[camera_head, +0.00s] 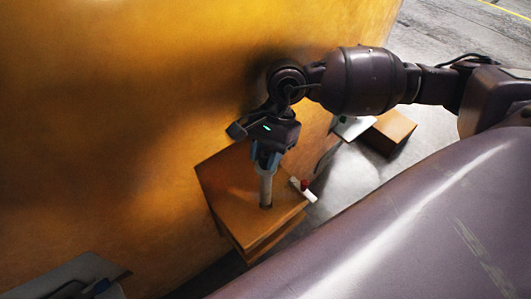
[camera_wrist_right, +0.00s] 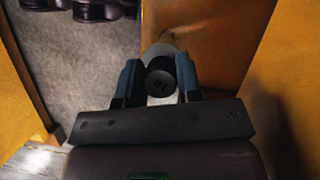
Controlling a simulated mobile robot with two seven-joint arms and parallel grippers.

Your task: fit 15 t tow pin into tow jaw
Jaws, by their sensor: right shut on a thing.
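The tow pin (camera_head: 265,188) is a pale grey metal rod held nearly upright in my right gripper (camera_head: 268,158). The gripper is shut around its upper part. In the right wrist view the pin's dark round top (camera_wrist_right: 160,82) sits between the two blue fingers. The tow jaw (camera_head: 236,205) is an orange block with a flat upper plate and a gap below, standing out from the large casting. The pin's lower end meets a dark hole in the upper plate; I cannot tell how far it is inside. My left gripper is not in view.
The large orange casting wall (camera_head: 110,120) fills the left side, close to my right gripper. A small white piece with a red knob (camera_head: 303,187) shows at the jaw's right edge. An orange block (camera_head: 393,128) stands farther right on the grey floor. A grey flat thing (camera_head: 65,278) is at bottom left.

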